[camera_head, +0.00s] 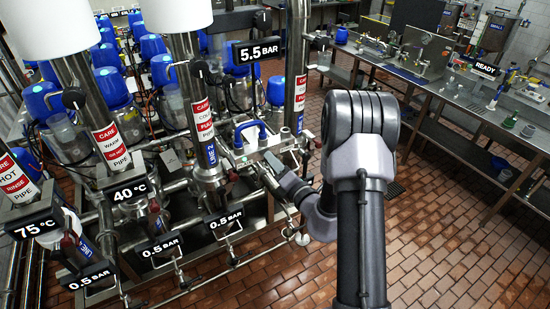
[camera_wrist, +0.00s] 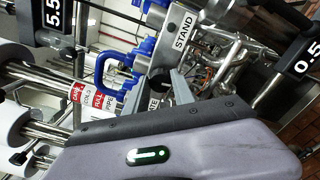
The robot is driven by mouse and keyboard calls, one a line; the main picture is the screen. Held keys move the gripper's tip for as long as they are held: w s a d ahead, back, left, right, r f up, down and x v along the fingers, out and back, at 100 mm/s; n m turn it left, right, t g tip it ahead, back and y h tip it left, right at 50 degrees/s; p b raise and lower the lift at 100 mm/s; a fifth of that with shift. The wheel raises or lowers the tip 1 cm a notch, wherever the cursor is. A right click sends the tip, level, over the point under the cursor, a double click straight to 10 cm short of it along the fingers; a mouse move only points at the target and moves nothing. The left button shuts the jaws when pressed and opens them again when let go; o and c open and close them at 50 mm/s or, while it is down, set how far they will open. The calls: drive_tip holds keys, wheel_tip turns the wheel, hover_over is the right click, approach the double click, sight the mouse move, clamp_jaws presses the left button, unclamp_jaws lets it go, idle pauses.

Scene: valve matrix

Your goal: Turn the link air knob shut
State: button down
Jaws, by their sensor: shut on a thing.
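My gripper (camera_head: 268,168) reaches left into the pipework, at a grey metal block (camera_head: 262,146) below the blue handle (camera_head: 247,130). In the wrist view my gripper (camera_wrist: 168,90) is shut on a small dark part, apparently the link air knob (camera_wrist: 157,87), beside the metal plate marked STAND (camera_wrist: 181,32). The knob is mostly hidden by the fingers and its turned angle cannot be read. In the head view I cannot make out the knob.
Pipes with CARE labels (camera_head: 203,118) and blue-topped valves (camera_head: 108,88) crowd the left. A pressure display reading 5.5 BAR (camera_head: 256,51) hangs above. A steel workbench (camera_head: 470,110) runs along the right. The brick-tiled floor (camera_head: 425,240) is open between.

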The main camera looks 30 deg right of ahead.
drive_tip(key=shift+r+m+p, duration=0.15)
drive_tip(key=shift+m+p, duration=0.2)
drive_tip(key=shift+m, duration=0.25)
drive_tip(key=c, duration=1.1)
unclamp_jaws()
drive_tip(key=shift+w, duration=0.1)
drive_tip(key=shift+o, duration=0.2)
drive_tip(key=s+p, duration=0.2)
drive_tip(key=s, duration=1.5)
drive_tip(key=shift+s+d+p, duration=0.25)
drive_tip(key=shift+d+p, duration=0.05)
drive_tip(key=shift+p, duration=0.05)
drive_tip(key=shift+w, duration=0.1)
